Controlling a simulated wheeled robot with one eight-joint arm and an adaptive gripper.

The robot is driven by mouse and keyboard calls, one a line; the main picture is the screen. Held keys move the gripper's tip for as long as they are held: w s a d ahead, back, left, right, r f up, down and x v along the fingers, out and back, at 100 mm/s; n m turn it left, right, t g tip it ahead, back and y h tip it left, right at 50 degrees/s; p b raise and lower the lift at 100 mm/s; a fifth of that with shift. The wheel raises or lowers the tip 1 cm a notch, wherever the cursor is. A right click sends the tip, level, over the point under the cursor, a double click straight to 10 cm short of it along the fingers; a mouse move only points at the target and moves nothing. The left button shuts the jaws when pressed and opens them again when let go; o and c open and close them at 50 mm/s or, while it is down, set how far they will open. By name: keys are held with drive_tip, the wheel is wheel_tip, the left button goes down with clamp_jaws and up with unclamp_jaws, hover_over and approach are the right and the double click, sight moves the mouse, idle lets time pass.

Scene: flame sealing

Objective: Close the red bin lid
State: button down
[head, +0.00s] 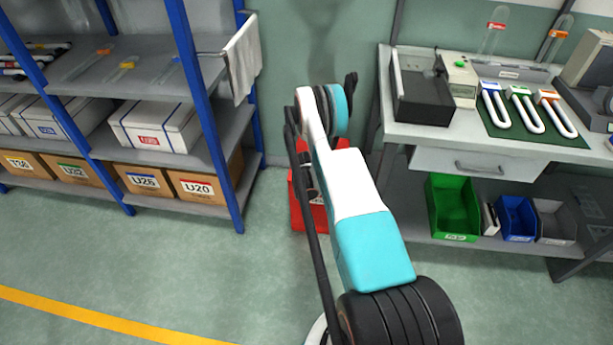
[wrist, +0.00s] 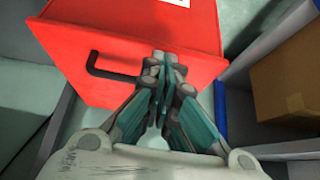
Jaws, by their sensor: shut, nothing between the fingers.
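The red bin (head: 300,212) stands on the floor between the shelf rack and the workbench, largely hidden behind my arm in the head view. In the wrist view the red bin (wrist: 135,28) fills the upper middle, with a white label at the top edge. A black bar handle (wrist: 112,70) is on its nearer red face. My gripper (wrist: 162,62) is shut and empty, with its fingertips in front of the red face, right of the handle. I cannot tell whether they touch it. The lid's angle is not clear from these views.
A blue-posted shelf rack (head: 200,110) with boxes stands left of the bin. A workbench (head: 400,135) stands to the right, with a green bin (head: 452,205) on its lower shelf. A cardboard box (wrist: 290,75) shows at the wrist view's right. Open floor lies in front.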

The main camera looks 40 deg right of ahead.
drive_tip(key=v, duration=1.2)
drive_tip(key=a+r+n+y, duration=0.1)
drive_tip(key=a+r+n, duration=0.1)
drive_tip(key=a+r, duration=0.6)
drive_tip(key=a+r+n+t, duration=0.1)
drive_tip(key=a+r, duration=0.3)
drive_tip(key=r, duration=0.8)
drive_tip(key=a+r+n+y, duration=0.1)
drive_tip(key=a+r+n, duration=0.1)
drive_tip(key=a+r, duration=0.65)
drive_tip(key=s+a+r+n+y, duration=0.1)
drive_tip(key=s+a+r+n, duration=0.2)
drive_tip(key=s+a+r, duration=0.7)
drive_tip(key=s+a+r+n+t+y, duration=0.1)
drive_tip(key=s+a+r, duration=0.1)
drive_tip(key=s, duration=0.5)
drive_tip(key=s+a+r+n+t, duration=0.1)
drive_tip(key=s+a+r, duration=0.1)
drive_tip(key=s+a, duration=0.3)
drive_tip(key=shift+s+r+y, duration=0.2)
drive_tip(key=shift+s+y, duration=0.2)
drive_tip(key=shift+s, duration=1.15)
